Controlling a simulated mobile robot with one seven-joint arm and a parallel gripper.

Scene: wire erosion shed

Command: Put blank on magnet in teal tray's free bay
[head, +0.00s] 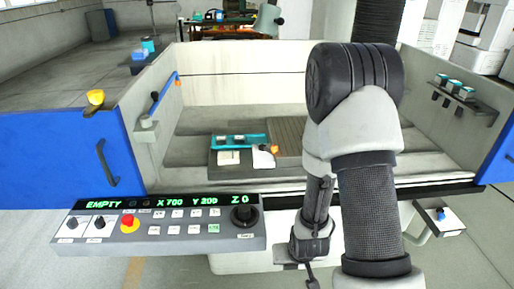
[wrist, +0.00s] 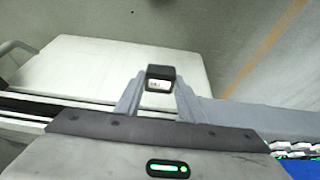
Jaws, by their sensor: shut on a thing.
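My gripper (wrist: 160,88) is shut on a small dark block with a pale marked face (wrist: 159,84), held between the two grey fingers in the wrist view. I cannot tell for certain that it is the blank. In the head view my arm fills the right of centre, and I cannot make out the fingertips or the held block. A teal piece (head: 238,141) lies on a dark base inside the open tank, with a white block (head: 228,158) and a pale piece with an orange end in front of it. I cannot make out a magnet or a free bay.
The control console (head: 160,225) reads EMPTY and has a joystick. The tank's right wall carries a shelf (head: 466,99) with several teal-topped pieces. Blue doors (head: 55,150) flank the tank. In the wrist view a white panel (wrist: 100,75) lies left below my gripper, with floor beyond.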

